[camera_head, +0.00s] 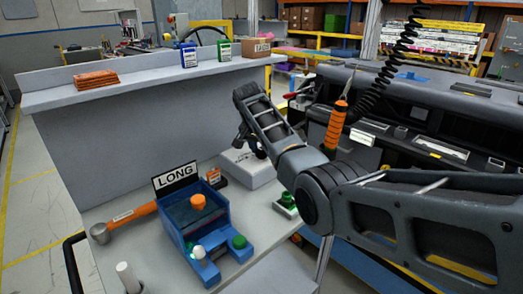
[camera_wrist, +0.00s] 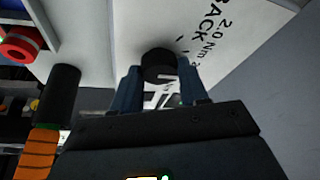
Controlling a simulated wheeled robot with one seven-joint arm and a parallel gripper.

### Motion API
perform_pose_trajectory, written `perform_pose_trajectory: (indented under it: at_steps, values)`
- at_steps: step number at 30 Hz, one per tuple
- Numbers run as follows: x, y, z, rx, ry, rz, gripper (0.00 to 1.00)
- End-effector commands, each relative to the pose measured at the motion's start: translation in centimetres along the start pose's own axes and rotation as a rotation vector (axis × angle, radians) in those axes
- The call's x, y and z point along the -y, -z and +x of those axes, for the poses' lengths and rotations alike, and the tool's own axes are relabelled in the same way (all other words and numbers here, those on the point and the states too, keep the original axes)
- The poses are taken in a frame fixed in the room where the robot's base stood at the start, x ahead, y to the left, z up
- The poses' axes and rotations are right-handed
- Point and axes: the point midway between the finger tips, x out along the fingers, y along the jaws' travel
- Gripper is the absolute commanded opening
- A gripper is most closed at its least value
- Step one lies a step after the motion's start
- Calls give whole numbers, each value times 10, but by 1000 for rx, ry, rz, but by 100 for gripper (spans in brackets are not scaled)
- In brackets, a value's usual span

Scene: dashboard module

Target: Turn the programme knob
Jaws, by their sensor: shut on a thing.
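The programme knob (camera_wrist: 158,66) is a round black knob on a white box with printed black text, partly reading "2.0 Nm". In the wrist view my gripper (camera_wrist: 163,88) has its two blue fingers on either side of the knob, shut on it; the fingers hide part of it and of the marks around it. In the head view the white box (camera_head: 262,172) stands on the grey bench beyond the blue fixture. My gripper (camera_head: 250,150) reaches down to it there, and the knob is too small to tell.
A blue fixture (camera_head: 190,222) with a "LONG" sign (camera_head: 176,176) stands left of my arm, a hammer (camera_head: 130,216) beside it. The dark dashboard module (camera_head: 430,130) lies right. A raised shelf (camera_head: 150,82) runs behind.

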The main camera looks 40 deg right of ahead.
Motion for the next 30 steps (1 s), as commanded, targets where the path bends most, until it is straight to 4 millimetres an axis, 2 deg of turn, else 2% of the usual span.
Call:
perform_pose_trajectory:
  at_steps: [13, 30]
  values:
    - [3, 0, 2, -1, -113, 276, 13]
    - [3, 1, 0, -1, -142, 351, 13]
